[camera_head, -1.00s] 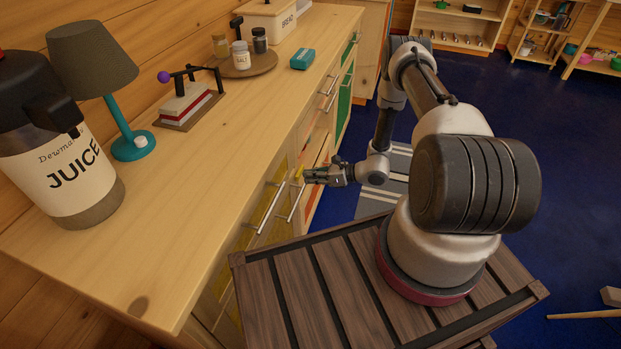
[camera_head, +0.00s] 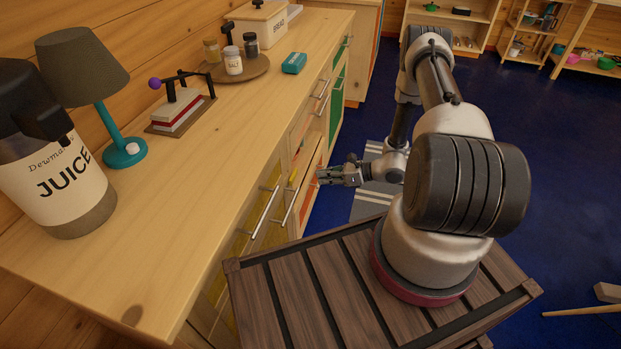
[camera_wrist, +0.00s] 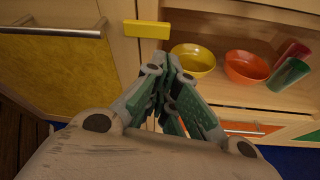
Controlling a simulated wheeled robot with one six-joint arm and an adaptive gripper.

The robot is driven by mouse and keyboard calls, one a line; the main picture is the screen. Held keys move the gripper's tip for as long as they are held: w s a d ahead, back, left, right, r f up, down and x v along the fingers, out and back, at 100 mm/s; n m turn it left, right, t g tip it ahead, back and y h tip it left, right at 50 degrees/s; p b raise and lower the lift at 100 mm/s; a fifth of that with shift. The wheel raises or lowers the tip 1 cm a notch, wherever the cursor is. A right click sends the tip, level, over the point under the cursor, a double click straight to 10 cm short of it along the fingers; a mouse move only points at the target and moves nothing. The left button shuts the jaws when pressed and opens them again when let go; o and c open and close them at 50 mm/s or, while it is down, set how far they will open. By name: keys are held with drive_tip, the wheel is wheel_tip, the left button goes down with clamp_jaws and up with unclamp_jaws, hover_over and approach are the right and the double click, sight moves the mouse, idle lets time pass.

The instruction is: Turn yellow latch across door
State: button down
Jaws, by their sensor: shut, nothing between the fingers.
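The yellow latch (camera_wrist: 147,29) is a small bar on the wooden post (camera_wrist: 118,58) in the wrist view. It lies sideways, its right end reaching toward the open compartment and its left end short of the yellow door (camera_wrist: 50,75). My gripper (camera_wrist: 163,60) is shut and empty, its fingertips just below the latch's right part in the picture; I cannot tell whether they touch.
The yellow door has a metal bar handle (camera_wrist: 50,31). The compartment right of the post holds a yellow bowl (camera_wrist: 193,60), an orange bowl (camera_wrist: 246,68) and red and green cups (camera_wrist: 288,73).

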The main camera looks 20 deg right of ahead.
drive_tip(key=shift+v, duration=2.2)
drive_tip(key=shift+s+f, duration=0.1)
drive_tip(key=shift+f, duration=0.05)
drive_tip(key=s+a+r+n+g, duration=0.1)
drive_tip(key=s+r+n+g, duration=0.15)
drive_tip(key=s, duration=0.35)
drive_tip(key=s+r+n+g, duration=0.2)
drive_tip(key=s+n+g, duration=0.2)
drive_tip(key=s, duration=0.2)
drive_tip(key=s+d+r+n+g+h, duration=0.3)
drive_tip(key=r+n, duration=0.4)
drive_tip(key=r, duration=0.7)
drive_tip(key=s+d+r+n+g+h, duration=0.1)
drive_tip(key=s+d+r+n+h, duration=0.35)
drive_tip(key=r, duration=0.95)
drive_tip(key=s+a+r+n+t+h, duration=0.2)
drive_tip(key=r+n+t, duration=0.1)
drive_tip(key=r, duration=0.5)
drive_tip(key=s+a+r+n+t+h, duration=0.2)
drive_tip(key=r+n, duration=0.4)
drive_tip(key=r, duration=0.3)
drive_tip(key=shift+s+a+r+t, duration=0.2)
drive_tip(key=shift+s+a+t, duration=0.3)
drive_tip(key=shift+s+t, duration=0.5)
drive_tip(key=shift+w+h, duration=0.2)
drive_tip(key=shift+h, duration=0.05)
